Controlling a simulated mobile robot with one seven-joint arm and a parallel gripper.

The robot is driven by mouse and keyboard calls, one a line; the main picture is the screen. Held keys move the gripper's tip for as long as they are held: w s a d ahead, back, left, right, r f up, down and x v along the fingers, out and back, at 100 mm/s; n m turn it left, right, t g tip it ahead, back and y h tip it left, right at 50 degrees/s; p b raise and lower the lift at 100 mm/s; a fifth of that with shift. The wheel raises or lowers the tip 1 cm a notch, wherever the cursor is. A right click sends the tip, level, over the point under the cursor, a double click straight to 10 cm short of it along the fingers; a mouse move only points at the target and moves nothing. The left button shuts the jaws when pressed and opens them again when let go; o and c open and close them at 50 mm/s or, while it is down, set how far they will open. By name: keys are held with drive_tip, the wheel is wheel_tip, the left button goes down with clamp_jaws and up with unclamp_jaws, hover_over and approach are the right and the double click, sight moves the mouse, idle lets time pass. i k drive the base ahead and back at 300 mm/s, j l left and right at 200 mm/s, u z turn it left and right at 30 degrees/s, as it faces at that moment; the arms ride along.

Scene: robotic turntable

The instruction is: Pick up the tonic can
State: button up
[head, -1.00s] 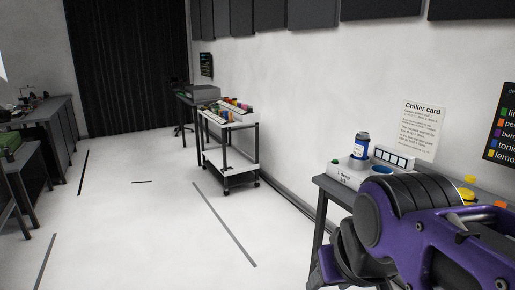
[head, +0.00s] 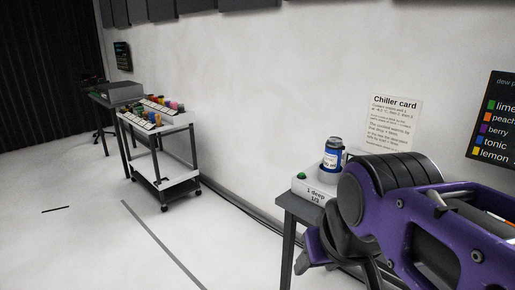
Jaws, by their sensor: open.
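A can with a blue label and dark top (head: 332,155) stands upright on the white unit (head: 312,190) on the table at the right. The wall list gives blue as tonic; the label's own text is too small to read. My gripper (head: 338,248) shows in part at the lower right, in front of the table and below the can. It is open and apart from the can. My purple arm hides much of the table and whatever stands to the right of the can.
A wheeled cart (head: 165,185) with several coloured cans stands by the wall at left. A chiller card (head: 393,122) and a colour list (head: 495,115) hang on the wall. The table's left leg (head: 288,250) is near my arm. The floor at left is clear.

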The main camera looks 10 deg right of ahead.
sight(334, 146)
drive_tip(key=i+j+z, duration=0.25)
drive_tip(key=i+z, duration=0.2)
drive_tip(key=i+j+z, duration=0.35)
drive_tip(key=z, duration=0.15)
drive_tip(key=i+j+z, duration=0.3)
drive_tip(key=j+z, duration=0.15)
drive_tip(key=i+j, duration=0.05)
drive_tip(key=j, duration=0.05)
